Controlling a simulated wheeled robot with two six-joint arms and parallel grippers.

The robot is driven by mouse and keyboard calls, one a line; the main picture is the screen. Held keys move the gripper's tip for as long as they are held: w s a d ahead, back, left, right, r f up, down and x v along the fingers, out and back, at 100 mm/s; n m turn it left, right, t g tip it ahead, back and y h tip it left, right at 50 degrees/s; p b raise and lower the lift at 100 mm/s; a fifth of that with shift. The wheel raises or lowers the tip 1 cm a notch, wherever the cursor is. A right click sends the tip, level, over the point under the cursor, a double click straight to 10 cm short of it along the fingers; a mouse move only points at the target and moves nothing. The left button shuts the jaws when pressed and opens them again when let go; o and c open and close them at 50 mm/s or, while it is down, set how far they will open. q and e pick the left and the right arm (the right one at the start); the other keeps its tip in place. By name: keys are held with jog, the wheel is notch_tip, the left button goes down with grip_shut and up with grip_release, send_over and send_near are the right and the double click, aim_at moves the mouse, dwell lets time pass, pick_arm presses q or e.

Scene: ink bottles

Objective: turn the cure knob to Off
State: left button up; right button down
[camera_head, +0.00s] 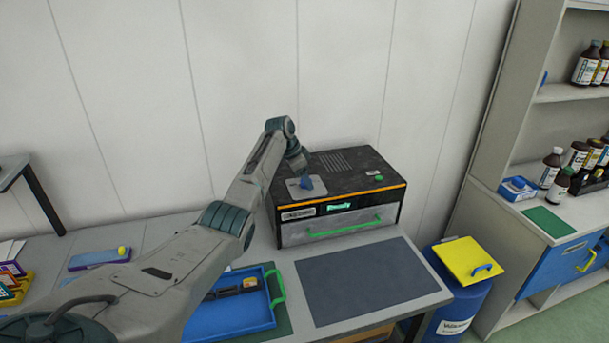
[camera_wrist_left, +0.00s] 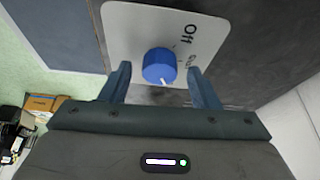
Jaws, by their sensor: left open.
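The blue cure knob (camera_wrist_left: 158,64) sits on a light plate (camera_wrist_left: 125,20) in the left wrist view. A white mark shows on its lower edge, pointing away from the printed word Off (camera_wrist_left: 188,35). A second label (camera_wrist_left: 193,60) beside it is partly hidden by a finger. My left gripper (camera_wrist_left: 160,68) is open, with one finger on each side of the knob and visible gaps between. In the head view the left gripper (camera_head: 305,183) is over the plate (camera_head: 318,187) on top of the black oven-like box (camera_head: 345,168); the knob is not clearly distinguishable there. My right gripper is out of view.
The box has a front drawer with a green handle (camera_head: 345,228) and a green button (camera_head: 379,178). A dark mat (camera_head: 365,280) lies clear before it. A blue tray (camera_head: 235,317) stands under my left arm. A yellow-lidded blue bin (camera_head: 460,300) stands at right.

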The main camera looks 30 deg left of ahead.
pick_arm(q)
jog(key=shift+f, duration=0.1)
jog(key=shift+c, duration=1.1)
jog(key=c, duration=0.8)
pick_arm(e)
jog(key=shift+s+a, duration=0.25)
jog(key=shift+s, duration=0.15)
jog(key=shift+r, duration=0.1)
